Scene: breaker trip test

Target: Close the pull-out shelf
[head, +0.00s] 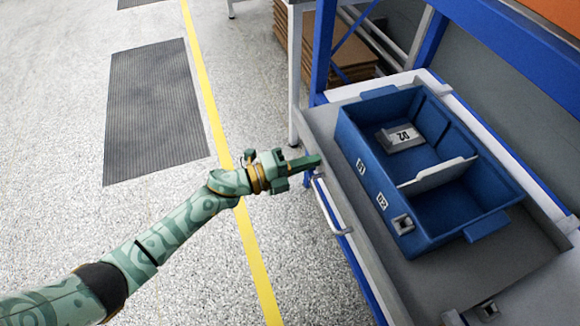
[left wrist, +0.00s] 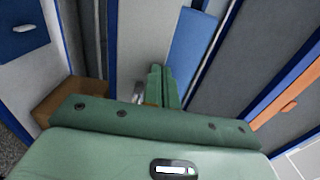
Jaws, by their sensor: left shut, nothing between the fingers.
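The pull-out shelf (head: 518,265) is a grey tray at the right of the head view, extended from a blue-framed workbench. A pale bar handle (head: 331,206) is on its front edge. A blue bin (head: 372,190) with a divider and labels rests on the shelf. My left gripper (head: 314,162), green, is shut and empty beside the shelf's front edge, just above the handle in the picture. I cannot tell whether it touches the edge. In the left wrist view its fingers (left wrist: 163,84) are together. My right gripper is not in view.
A blue upright post (head: 322,50) and a white leg (head: 295,75) stand beyond the gripper. Stacked cardboard (head: 350,55) lies behind them. The speckled floor at left is clear, with a yellow line (head: 212,105) and a dark mat (head: 155,110).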

